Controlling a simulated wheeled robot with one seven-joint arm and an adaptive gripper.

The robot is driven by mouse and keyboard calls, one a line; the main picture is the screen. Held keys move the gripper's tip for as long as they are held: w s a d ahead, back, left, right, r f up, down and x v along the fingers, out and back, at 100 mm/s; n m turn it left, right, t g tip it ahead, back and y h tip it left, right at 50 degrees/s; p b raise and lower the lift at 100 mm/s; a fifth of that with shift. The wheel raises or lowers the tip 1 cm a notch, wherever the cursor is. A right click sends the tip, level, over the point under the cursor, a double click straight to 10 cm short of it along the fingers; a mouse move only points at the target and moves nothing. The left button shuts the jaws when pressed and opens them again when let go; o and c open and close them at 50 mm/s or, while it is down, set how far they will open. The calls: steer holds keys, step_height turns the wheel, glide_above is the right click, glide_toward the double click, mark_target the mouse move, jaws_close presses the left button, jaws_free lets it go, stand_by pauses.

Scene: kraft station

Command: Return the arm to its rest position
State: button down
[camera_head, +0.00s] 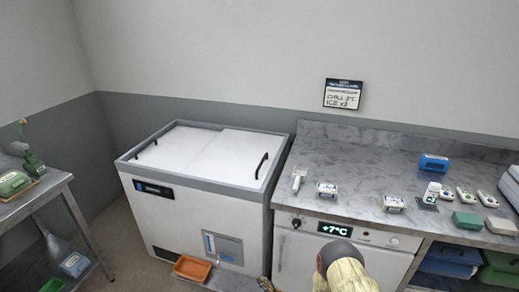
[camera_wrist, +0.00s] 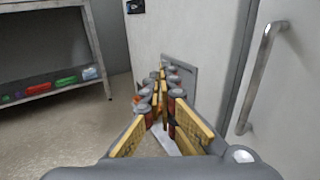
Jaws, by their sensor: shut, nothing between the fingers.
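My gripper (camera_wrist: 160,78) shows in the wrist view with its yellow-sided fingers drawn together and nothing between them. It points toward the white front of the chest freezer (camera_wrist: 150,35), with a grey panel just beyond the fingertips. In the head view, part of my arm, with a cream cover and a dark rounded end, is at the bottom right of centre, in front of the cabinet with the +7°C display (camera_head: 334,229). A small part of my gripper (camera_head: 265,285) shows at the bottom edge there. Much of the arm is out of frame.
A vertical handle (camera_wrist: 262,75) is close right of my gripper.

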steer(key=s+a+n+g+y, duration=0.3)
steer(key=s+a+n+g, duration=0.35)
steer(key=s, duration=0.65)
steer(key=s+r+n+g+h, duration=0.2)
steer(key=s+r+n+g, duration=0.6)
steer(key=s+r+g, duration=0.2)
steer(key=s+d+r+n+t+h, duration=0.1)
steer(key=s+d+r+n+h, duration=0.1)
steer(key=d+r+n+h, duration=0.35)
steer(key=s+d+r+n+t+h, duration=0.1)
steer(key=s+d+r+n+h, duration=0.15)
steer(key=d+r, duration=0.55)
steer(key=s+d+r+n+t+h, duration=0.1)
steer(key=s+d+r+n+h, duration=0.25)
steer(key=d+r, duration=0.35)
step_height(320, 180, up, 15)
steer(key=s+d+n+t+h, duration=0.1)
steer(key=d+t, duration=0.2)
steer(key=t, duration=0.3)
steer(key=shift+s+f+n, duration=0.15)
steer(key=shift+s+n, duration=0.15)
steer(key=shift+s, duration=0.05)
steer(key=shift+h, duration=0.25)
